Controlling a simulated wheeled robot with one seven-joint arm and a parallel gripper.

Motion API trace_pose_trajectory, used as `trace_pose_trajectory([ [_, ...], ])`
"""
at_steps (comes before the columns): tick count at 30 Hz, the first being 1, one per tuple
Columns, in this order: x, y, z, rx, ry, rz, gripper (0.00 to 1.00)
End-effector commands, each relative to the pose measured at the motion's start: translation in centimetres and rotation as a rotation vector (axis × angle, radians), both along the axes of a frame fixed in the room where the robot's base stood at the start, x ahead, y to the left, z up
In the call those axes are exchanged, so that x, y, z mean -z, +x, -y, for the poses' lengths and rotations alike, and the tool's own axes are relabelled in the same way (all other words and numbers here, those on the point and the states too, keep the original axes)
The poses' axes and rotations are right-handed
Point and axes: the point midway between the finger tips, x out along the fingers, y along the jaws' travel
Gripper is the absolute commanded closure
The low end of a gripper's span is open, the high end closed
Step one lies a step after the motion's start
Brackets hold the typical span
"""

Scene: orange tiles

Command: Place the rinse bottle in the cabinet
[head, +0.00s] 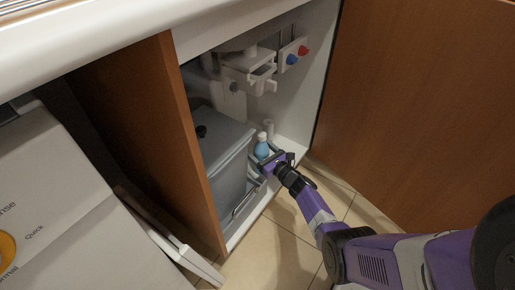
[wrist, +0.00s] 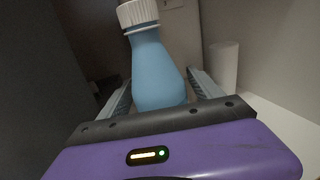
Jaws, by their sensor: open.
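The rinse bottle (head: 262,146) is light blue with a white cap and stands upright inside the cabinet (head: 245,232), on its floor to the right of a grey bin. My gripper (head: 265,155) reaches into the cabinet at the bottle. In the wrist view the bottle (wrist: 158,70) is between the two open fingers of my gripper (wrist: 160,90). A small gap shows beside the bottle on the finger sides. The bottle's base is hidden behind the gripper body.
The grey bin (head: 222,150) fills the cabinet's left part. A white cylinder (wrist: 224,66) stands just right of the bottle. Pipes and valves (head: 250,68) hang above. Open wooden doors flank the opening, left (head: 140,130) and right (head: 420,110). An open dishwasher (head: 60,200) is at left.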

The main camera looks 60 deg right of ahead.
Motion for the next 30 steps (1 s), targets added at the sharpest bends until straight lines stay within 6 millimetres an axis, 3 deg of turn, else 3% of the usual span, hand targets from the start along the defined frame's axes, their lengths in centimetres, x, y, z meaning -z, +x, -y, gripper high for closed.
trace_pose_trajectory([
  [5,-0.4,-1.1,-0.3,0.002,0.002,-0.002,0.25],
  [19,-0.4,-9.8,-2.8,0.002,0.000,-0.001,0.25],
  [30,-0.3,-11.6,-3.7,-0.001,0.012,0.005,0.25],
])
